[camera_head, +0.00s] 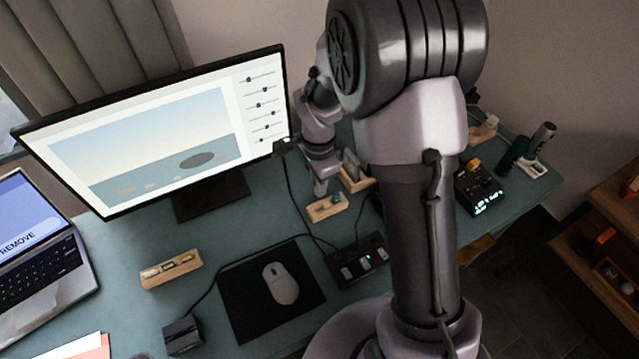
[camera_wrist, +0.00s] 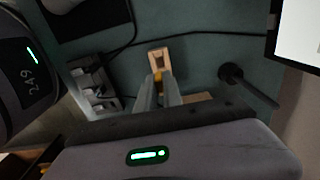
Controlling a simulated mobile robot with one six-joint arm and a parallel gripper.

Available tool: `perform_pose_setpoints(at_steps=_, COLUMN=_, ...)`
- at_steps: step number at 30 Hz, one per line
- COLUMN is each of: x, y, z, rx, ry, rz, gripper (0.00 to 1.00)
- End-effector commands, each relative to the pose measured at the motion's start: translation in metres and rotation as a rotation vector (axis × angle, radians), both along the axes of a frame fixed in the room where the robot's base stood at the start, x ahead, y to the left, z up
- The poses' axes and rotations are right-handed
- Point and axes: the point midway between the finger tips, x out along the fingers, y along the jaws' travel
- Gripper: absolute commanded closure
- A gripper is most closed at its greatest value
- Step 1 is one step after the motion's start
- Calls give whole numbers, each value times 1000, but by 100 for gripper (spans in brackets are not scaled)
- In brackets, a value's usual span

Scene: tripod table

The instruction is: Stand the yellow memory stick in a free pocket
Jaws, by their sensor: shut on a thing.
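My gripper (camera_head: 320,190) is shut and points down over a small wooden block (camera_head: 328,208) on the desk. In the wrist view my gripper's fingers (camera_wrist: 159,92) close on the yellow memory stick (camera_wrist: 158,76), of which only a small yellow bit shows between the tips. The wooden block (camera_wrist: 158,56) lies just beyond the tips, with a dark recess in its top. I cannot tell whether the stick touches the block or is in a pocket. In the head view the stick is hidden.
A wooden tray (camera_head: 171,270) with small coloured pieces lies left of the black mouse mat (camera_head: 250,312). A black hub (camera_head: 357,262) stands in front of the block. A monitor (camera_head: 160,130) is behind left. A thin cable runs close to the block.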

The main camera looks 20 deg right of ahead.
Motion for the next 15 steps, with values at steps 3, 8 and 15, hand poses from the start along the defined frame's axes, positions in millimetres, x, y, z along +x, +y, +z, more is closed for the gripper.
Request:
perform_pose_setpoints(at_steps=3, x=0, y=0, z=-18, rx=0, ry=1, rz=0, gripper=100)
perform_pose_setpoints(at_steps=8, x=0, y=0, z=-40, rx=0, ry=2, rz=0, gripper=100)
perform_pose_setpoints(at_steps=15, x=0, y=0, z=-53, rx=0, ry=1, rz=0, gripper=100)
